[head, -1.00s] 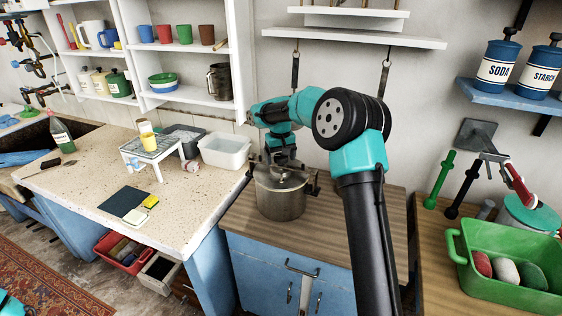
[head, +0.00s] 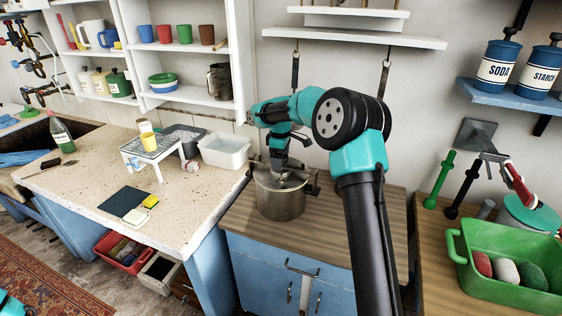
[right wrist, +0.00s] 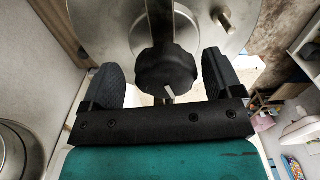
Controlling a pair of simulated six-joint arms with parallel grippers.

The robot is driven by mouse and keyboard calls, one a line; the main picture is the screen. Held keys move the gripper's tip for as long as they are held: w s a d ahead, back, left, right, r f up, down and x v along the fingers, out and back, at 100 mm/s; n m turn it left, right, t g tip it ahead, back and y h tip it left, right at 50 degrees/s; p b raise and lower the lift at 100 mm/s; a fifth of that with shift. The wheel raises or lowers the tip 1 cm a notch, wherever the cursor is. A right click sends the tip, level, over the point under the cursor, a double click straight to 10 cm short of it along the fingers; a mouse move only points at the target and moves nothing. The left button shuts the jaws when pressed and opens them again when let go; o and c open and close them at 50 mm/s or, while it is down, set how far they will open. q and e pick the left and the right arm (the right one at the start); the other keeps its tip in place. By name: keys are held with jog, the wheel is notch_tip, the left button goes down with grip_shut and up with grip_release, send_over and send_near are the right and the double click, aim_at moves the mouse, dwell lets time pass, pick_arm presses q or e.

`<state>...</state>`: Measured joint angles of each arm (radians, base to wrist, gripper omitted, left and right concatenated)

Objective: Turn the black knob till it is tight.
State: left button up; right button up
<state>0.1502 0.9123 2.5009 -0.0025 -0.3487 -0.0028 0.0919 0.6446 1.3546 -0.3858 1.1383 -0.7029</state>
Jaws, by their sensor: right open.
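The black knob (right wrist: 166,68) sits above the metal lid (right wrist: 108,25) of a steel pot (head: 281,200). In the right wrist view the knob lies between the two dark fingers of my right gripper (right wrist: 167,80), with a gap on each side. The gripper is open. In the head view my right gripper (head: 280,165) is over the pot lid, and the knob is hidden behind it and the arm. My left gripper does not show.
The pot stands on a wooden-topped blue cabinet (head: 335,225). A white basin (head: 224,151) and a small white stand (head: 150,150) are on the speckled counter to the left. A green tub (head: 510,262) is at the right. A white shelf (head: 355,37) hangs above.

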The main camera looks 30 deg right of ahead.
jog(key=shift+n, duration=1.4)
jog(key=c, duration=0.7)
jog(key=shift+c, duration=0.2)
jog(key=m, duration=0.4)
jog(key=o, duration=0.7)
jog(key=shift+o, duration=0.2)
